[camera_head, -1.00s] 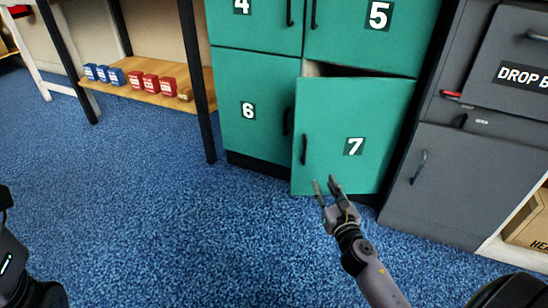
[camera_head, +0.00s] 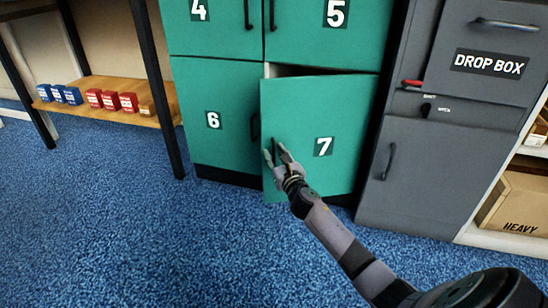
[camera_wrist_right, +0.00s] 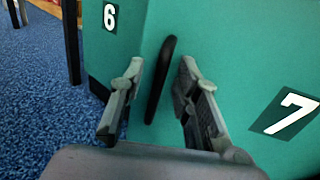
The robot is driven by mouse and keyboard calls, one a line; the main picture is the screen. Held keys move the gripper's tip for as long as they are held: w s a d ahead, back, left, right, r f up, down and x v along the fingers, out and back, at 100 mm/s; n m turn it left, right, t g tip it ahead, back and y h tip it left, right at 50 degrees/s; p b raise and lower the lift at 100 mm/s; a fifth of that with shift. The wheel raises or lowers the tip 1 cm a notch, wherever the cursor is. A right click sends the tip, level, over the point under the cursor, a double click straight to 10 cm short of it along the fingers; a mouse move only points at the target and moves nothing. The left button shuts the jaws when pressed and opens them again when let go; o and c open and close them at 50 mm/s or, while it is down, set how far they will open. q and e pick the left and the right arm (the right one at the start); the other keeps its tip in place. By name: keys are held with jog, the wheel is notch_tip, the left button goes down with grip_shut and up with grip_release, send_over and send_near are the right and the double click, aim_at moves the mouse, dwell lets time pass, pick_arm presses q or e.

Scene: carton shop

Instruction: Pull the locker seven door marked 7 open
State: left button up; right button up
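The locker seven door (camera_head: 325,115) is green with a white 7 on a dark label, and it stands slightly ajar, with a dark gap along its top. Its black vertical handle (camera_wrist_right: 160,80) shows in the right wrist view between the two fingers of my right gripper (camera_wrist_right: 155,95). The fingers are open, one on each side of the handle, with visible space between. In the head view my right gripper (camera_head: 274,152) is at the door's left edge and largely covers the handle. My left gripper is not in view.
Closed locker doors 6 (camera_head: 215,95), 4 (camera_head: 210,25) and 5 (camera_head: 325,30) adjoin it. A grey drop box cabinet (camera_head: 440,160) stands at right. A wooden shelf (camera_head: 110,112) with small red and blue boxes is at left. Blue carpet (camera_head: 180,240) in front is clear.

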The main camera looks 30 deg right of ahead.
jog(key=shift+w+d, duration=0.15)
jog(key=shift+w, duration=0.45)
jog(key=shift+c, duration=0.4)
grip_shut()
